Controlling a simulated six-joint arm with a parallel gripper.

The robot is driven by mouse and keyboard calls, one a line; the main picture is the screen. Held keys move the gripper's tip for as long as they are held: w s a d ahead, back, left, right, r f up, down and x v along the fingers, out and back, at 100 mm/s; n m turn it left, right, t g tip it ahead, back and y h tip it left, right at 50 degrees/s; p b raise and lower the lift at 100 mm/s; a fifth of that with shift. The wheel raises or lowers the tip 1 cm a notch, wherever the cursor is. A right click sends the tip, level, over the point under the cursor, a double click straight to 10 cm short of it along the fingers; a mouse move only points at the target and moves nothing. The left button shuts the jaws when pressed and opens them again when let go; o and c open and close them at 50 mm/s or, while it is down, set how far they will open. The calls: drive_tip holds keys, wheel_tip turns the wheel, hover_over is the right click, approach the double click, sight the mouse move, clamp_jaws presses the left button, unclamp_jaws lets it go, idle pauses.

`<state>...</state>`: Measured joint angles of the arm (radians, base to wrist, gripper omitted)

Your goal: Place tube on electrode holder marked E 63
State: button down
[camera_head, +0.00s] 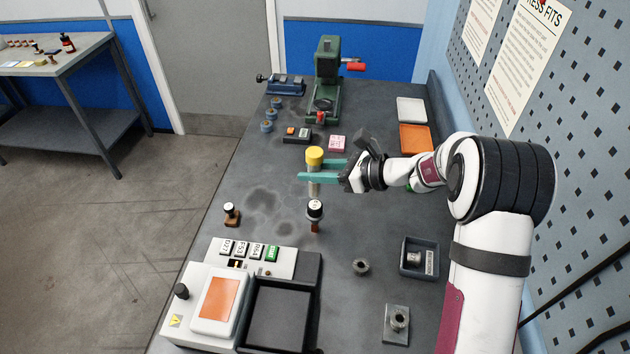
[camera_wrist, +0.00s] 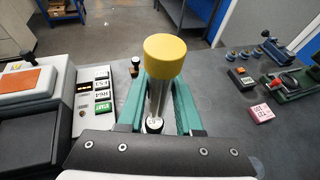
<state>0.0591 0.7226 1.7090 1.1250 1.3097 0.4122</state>
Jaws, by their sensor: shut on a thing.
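A metal tube with a yellow cap (camera_head: 315,155) is held upright in my gripper (camera_head: 314,172). The teal fingers are shut on the tube below the cap. In the wrist view the tube (camera_wrist: 160,95) stands between the fingers. A copper electrode holder with a round white-topped black head (camera_head: 315,209) stands on the bench just in front of the tube's lower end. Its head also shows at the foot of the tube in the wrist view (camera_wrist: 153,124). I cannot tell whether they touch. A second, shorter holder (camera_head: 231,211) stands to the left. The marks on both are too small to read.
A control box with an orange screen (camera_head: 219,300) and a row of labelled keys stands at the front left, beside a black tray (camera_head: 317,290). A grey bin (camera_head: 407,268) and metal fittings (camera_head: 361,266) lie front right. A green press (camera_head: 327,70) stands at the back.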

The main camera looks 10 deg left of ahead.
drive_tip(key=shift+f, duration=1.55)
drive_tip(key=shift+f, duration=0.15)
drive_tip(key=c, duration=0.6)
unclamp_jaws()
drive_tip(key=v, duration=1.2)
drive_tip(key=s+a+r+n+g+h, duration=0.2)
drive_tip(key=s+n, duration=0.3)
drive_tip(key=s, duration=0.4)
drive_tip(key=s+a+r+n+g+h, duration=0.1)
drive_tip(key=s+r+n+g+h, duration=0.25)
drive_tip(key=s, duration=0.65)
drive_tip(key=s+d+f+n+h, duration=0.1)
drive_tip(key=s+d+n, duration=0.1)
drive_tip(key=s, duration=0.2)
drive_tip(key=s+d+f+n+h, duration=0.1)
drive_tip(key=s+d+n+h, duration=0.1)
drive_tip(key=s, duration=0.3)
drive_tip(key=s+d+f+n+t+h, duration=0.1)
drive_tip(key=s+d+n+h, duration=0.1)
drive_tip(key=s+n, duration=0.1)
drive_tip(key=shift+s+d+f+n+h, duration=0.1)
drive_tip(key=shift+s+f+n+h, duration=0.05)
drive_tip(key=shift+s, duration=0.3)
drive_tip(key=shift+s+d+f+n+h, duration=0.1)
drive_tip(key=shift+s, duration=0.3)
